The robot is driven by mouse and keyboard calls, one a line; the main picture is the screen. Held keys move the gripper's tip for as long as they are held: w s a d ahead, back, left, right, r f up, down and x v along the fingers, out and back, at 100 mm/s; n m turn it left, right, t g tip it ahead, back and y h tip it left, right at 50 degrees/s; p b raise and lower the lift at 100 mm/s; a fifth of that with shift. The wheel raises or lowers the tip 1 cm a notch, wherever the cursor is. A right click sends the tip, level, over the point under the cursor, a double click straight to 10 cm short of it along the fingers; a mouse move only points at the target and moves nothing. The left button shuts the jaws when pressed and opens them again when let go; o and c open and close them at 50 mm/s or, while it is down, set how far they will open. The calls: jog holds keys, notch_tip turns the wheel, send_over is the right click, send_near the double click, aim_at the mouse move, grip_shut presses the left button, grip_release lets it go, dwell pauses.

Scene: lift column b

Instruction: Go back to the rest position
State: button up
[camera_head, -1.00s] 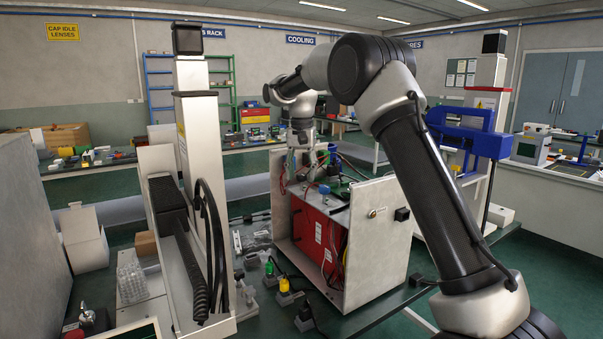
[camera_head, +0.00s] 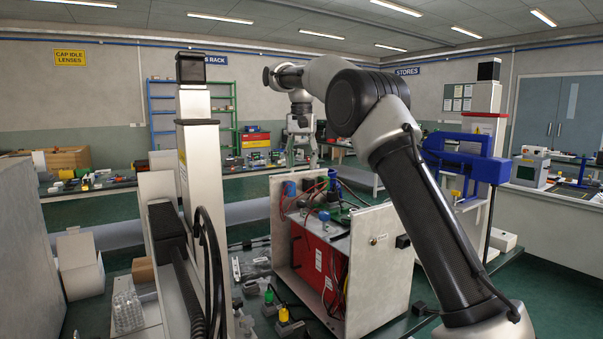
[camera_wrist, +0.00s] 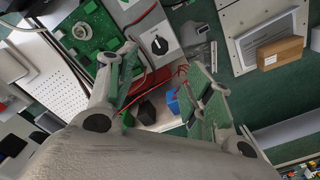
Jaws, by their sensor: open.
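My gripper (camera_head: 303,152) hangs pointing down in the head view, above the open-topped equipment case (camera_head: 376,255) with white panels and a red unit (camera_head: 318,262) inside. It is clear of the wires and parts at the case's top. In the wrist view my gripper (camera_wrist: 160,66) has its two green-padded fingers spread apart with nothing between them. Below them lie red wires (camera_wrist: 150,70), a blue part (camera_wrist: 173,102), a black block (camera_wrist: 147,111) and a panel with a black knob (camera_wrist: 159,45). A green circuit board (camera_wrist: 88,30) is at the upper left.
A tall white column (camera_head: 201,160) with black cables stands left of the case. A blue clamp-like fixture (camera_head: 465,157) stands to the right, behind my arm. A cardboard-brown block (camera_wrist: 281,52) lies on a panel in the wrist view. The space above the case is free.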

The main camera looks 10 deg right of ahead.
jog(key=s+d+r+n+t, duration=0.1)
jog(key=s+d+r, duration=0.3)
jog(key=s, duration=0.6)
jog(key=s+d+r+n+t, duration=0.15)
jog(key=s+d, duration=0.35)
jog(key=s, duration=0.5)
jog(key=s+d+f+n, duration=0.1)
jog(key=s+d+f, duration=0.1)
jog(key=s+f, duration=0.3)
jog(key=s+d+f+n+t, duration=0.1)
jog(key=s+f, duration=0.4)
jog(key=s, duration=0.6)
jog(key=s+d+f+n+t, duration=0.1)
jog(key=s+d+f, duration=0.1)
jog(key=s+f, duration=0.3)
jog(key=s, duration=0.3)
jog(key=shift+s+d, duration=0.3)
jog(key=shift+d, duration=0.05)
